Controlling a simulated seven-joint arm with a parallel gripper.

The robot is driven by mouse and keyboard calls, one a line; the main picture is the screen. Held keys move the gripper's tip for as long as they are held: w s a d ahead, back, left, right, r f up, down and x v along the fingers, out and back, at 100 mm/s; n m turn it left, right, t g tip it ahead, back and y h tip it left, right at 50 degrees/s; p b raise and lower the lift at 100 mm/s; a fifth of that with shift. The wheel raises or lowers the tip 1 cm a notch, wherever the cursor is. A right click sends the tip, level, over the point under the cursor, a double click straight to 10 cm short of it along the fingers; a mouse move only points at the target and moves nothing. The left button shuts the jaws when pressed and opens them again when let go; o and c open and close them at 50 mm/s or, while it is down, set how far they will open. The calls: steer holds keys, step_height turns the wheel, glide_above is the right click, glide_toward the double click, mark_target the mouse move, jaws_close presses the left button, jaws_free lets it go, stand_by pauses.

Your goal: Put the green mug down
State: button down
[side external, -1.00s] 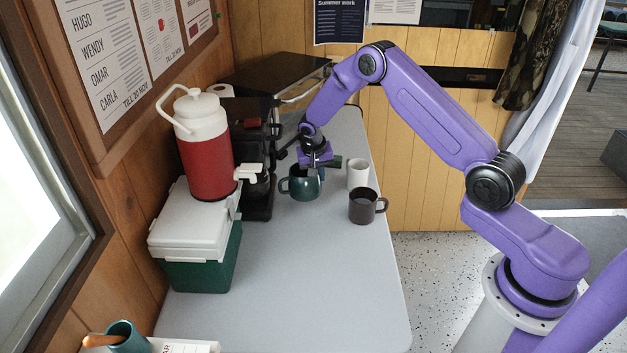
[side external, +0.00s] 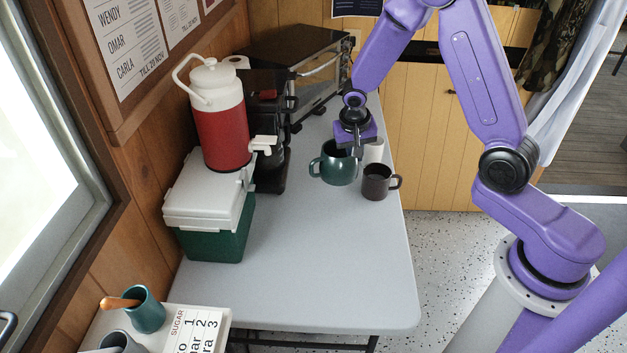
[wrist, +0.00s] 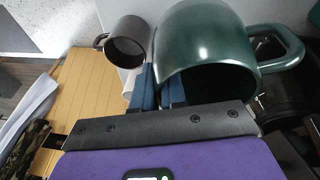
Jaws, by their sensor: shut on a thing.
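The green mug (side external: 336,172) is at the middle of the table in the side view, its handle to the left. It fills the upper right of the wrist view (wrist: 200,40). My gripper (side external: 354,148) is above its right side, pointing down. In the wrist view my gripper's blue fingers (wrist: 159,88) are shut on the mug's wall, one finger outside it and one in its mouth. The mug looks roughly upright. I cannot tell whether its base touches the table.
A dark brown mug (side external: 376,183) stands close to the right, with a white mug (side external: 374,152) behind it, partly hidden. A coffee machine (side external: 270,125) and a cooler (side external: 215,205) bearing a red jug (side external: 222,135) stand left. The table's front (side external: 320,265) is clear.

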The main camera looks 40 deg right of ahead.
steer(key=s+a+n, duration=0.3)
steer(key=s+a, duration=0.1)
steer(key=a, duration=0.7)
steer(key=shift+t+y, duration=0.4)
steer(key=shift+y, duration=0.1)
steer(key=w+f, duration=0.3)
steer(key=w, duration=0.1)
steer(key=w+a+f, duration=0.1)
steer(key=w+f, duration=0.2)
steer(key=w, duration=0.1)
steer(key=w+a+f, duration=0.1)
steer(key=w+f, duration=0.2)
steer(key=w, duration=0.2)
steer(key=shift+w+a+f, duration=0.1)
steer(key=shift+f, duration=1.8)
steer(key=shift+f, duration=0.15)
steer(key=c, duration=1.2)
jaws_free()
